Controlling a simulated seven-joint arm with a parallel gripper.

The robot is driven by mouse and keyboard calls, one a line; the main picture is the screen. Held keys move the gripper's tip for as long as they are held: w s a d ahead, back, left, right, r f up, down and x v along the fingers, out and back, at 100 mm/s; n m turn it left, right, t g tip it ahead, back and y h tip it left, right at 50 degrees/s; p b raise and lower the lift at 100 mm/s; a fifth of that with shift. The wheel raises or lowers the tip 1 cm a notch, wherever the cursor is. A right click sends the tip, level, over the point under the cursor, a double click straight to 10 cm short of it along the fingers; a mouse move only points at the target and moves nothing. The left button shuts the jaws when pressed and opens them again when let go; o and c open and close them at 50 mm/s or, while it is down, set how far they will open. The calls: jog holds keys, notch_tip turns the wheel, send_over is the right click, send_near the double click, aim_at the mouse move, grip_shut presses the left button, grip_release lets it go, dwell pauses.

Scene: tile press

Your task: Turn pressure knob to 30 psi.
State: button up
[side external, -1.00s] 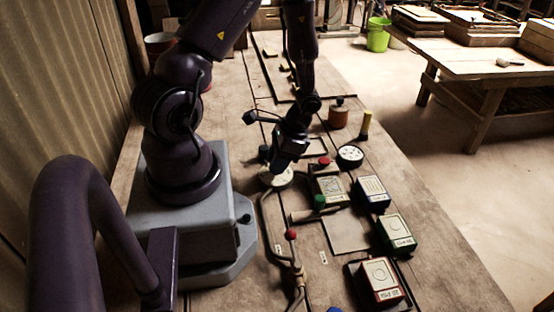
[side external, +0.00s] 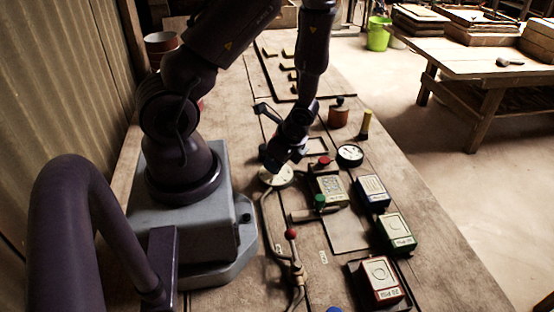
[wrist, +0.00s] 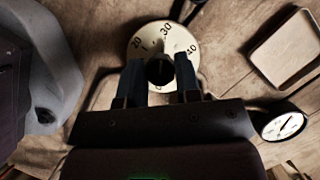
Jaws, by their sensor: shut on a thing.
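The pressure knob (wrist: 160,71) is a small dark knob at the middle of a round cream dial (wrist: 150,36) in the wrist view. The dial reads 20, 30 and 40 around its far side, with 30 near the top. The knob's pointer is too dark to read. My gripper (wrist: 159,75) is shut on the knob, one finger on each side. In the side view the dial (side external: 284,178) lies on the bench, and my gripper (side external: 270,164) hides the knob and part of the dial.
A round gauge (side external: 350,154) stands to the right, also in the wrist view (wrist: 283,126). Beside the dial are a boxed press part (side external: 330,190), a red-balled lever (side external: 291,234) and labelled boxes (side external: 397,233). An empty tray (wrist: 285,50) lies right of the dial.

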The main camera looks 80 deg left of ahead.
jog(key=shift+w, duration=0.1)
dwell(0.4)
jog(key=o, duration=0.9)
jog(key=shift+r, duration=0.1)
jog(key=v, duration=1.2)
jog(key=shift+d+r, duration=0.25)
jog(key=shift+r, duration=0.1)
jog(key=s+d+r+n+t+h, duration=0.1)
jog(key=d+r+n+t, duration=0.2)
jog(key=r, duration=0.3)
jog(key=d+r+n+t+h, duration=0.1)
jog(key=d+r+n+t, duration=0.2)
jog(key=r, duration=0.4)
jog(key=s+d+r+n+t+h, duration=0.1)
jog(key=d+r+n+t, duration=0.1)
jog(key=d+r, duration=0.3)
jog(key=shift+s+d+r+n+t, duration=0.1)
jog(key=shift+s+r+n+t, duration=0.1)
jog(key=shift+r, duration=0.15)
jog(key=shift+s+r+n+t, duration=0.1)
jog(key=shift+r+n+t, duration=0.1)
jog(key=shift+r, duration=0.2)
